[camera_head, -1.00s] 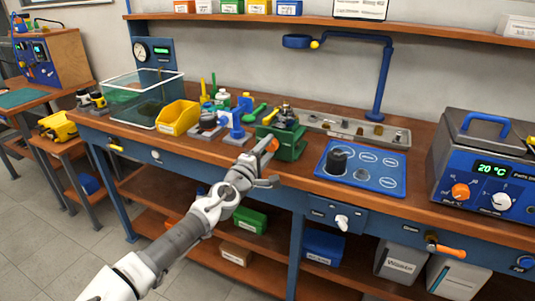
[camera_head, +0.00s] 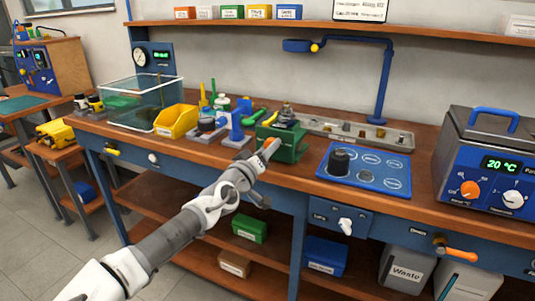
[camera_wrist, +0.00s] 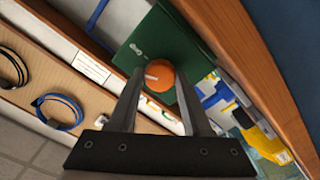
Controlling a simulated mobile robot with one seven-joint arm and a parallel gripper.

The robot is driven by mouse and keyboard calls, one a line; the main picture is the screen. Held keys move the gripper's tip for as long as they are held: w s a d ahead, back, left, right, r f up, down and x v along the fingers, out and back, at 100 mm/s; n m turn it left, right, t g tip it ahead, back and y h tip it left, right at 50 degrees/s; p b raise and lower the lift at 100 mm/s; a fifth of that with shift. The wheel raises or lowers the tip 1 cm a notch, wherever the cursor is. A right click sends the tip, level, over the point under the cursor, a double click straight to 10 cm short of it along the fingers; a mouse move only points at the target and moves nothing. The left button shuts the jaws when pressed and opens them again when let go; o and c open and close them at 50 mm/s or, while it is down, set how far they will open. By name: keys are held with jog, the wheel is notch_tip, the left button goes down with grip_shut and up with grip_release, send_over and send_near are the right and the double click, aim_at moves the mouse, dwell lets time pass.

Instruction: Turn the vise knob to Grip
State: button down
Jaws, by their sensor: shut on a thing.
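The green vise (camera_head: 289,143) stands at the front edge of the workbench, left of the blue control panel. Its round orange knob (camera_head: 269,143) faces the front, partly hidden by my gripper in the head view. In the wrist view the knob (camera_wrist: 159,75) has a pale pointer line and sits between my two fingers, against the green vise face (camera_wrist: 152,40). A small pale mark shows on that face beside the knob. My gripper (camera_wrist: 160,78) is shut on the knob; it also shows in the head view (camera_head: 262,155).
A yellow bin (camera_head: 176,121) and a clear tank (camera_head: 142,100) stand to the left. The blue panel (camera_head: 365,167) with a black knob and a heater box (camera_head: 492,160) are to the right. A metal tray (camera_head: 350,133) lies behind. The bench's front edge runs below the vise.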

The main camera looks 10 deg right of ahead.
jog(key=m+b, duration=0.1)
jog(key=m, duration=0.4)
jog(key=shift+r+m, duration=0.1)
jog(key=shift+m, duration=0.2)
dwell(0.4)
jog(key=shift+c, duration=1.7)
grip_release()
jog(key=p+v, duration=0.2)
jog(key=v, duration=1.5)
jog(key=shift+s+p, duration=0.15)
jog(key=shift+p, duration=0.15)
